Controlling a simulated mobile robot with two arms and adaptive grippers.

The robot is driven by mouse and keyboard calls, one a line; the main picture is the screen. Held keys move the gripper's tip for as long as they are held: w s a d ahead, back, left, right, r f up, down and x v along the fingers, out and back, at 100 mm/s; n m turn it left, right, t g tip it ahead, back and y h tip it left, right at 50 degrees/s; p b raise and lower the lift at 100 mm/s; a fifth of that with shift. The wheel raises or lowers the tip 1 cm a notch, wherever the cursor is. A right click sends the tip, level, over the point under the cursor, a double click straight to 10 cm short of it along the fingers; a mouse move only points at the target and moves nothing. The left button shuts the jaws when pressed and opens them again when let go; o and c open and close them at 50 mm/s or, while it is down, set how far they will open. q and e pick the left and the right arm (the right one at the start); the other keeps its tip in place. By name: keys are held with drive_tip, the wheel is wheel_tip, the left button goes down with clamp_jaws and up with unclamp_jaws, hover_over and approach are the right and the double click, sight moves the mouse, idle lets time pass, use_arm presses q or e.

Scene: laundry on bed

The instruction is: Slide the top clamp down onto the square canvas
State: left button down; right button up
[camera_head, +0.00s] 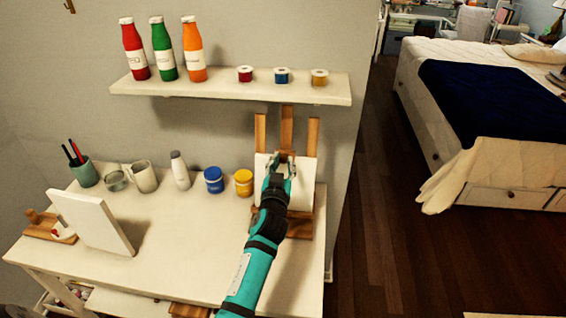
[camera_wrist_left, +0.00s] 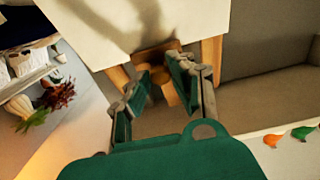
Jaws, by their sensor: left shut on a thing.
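The square canvas (camera_head: 301,190) is white and stands upright on a wooden easel (camera_head: 313,135) at the right end of the white table. In the left wrist view the canvas (camera_wrist_left: 135,28) fills the top, with the easel's wooden posts beyond its edge. My left gripper (camera_head: 281,160) is in front of the canvas at its top edge and hides part of it. In the left wrist view its fingers (camera_wrist_left: 163,78) are shut on the wooden top clamp (camera_wrist_left: 170,94), close to the canvas edge. Whether the clamp touches the canvas is unclear. My right gripper is not in view.
A wall shelf (camera_head: 215,93) above holds several bottles and small jars. Blue (camera_head: 213,180) and yellow (camera_head: 244,182) paint pots stand left of the easel. Another white canvas (camera_head: 92,222) leans at the table's left. A bed (camera_head: 440,110) is at the right.

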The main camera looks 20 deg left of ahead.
use_arm(q)
drive_tip(key=shift+f, duration=0.1)
drive_tip(key=c, duration=1.1)
unclamp_jaws()
drive_tip(key=shift+c, duration=0.2)
wheel_tip(320, 180, up, 10)
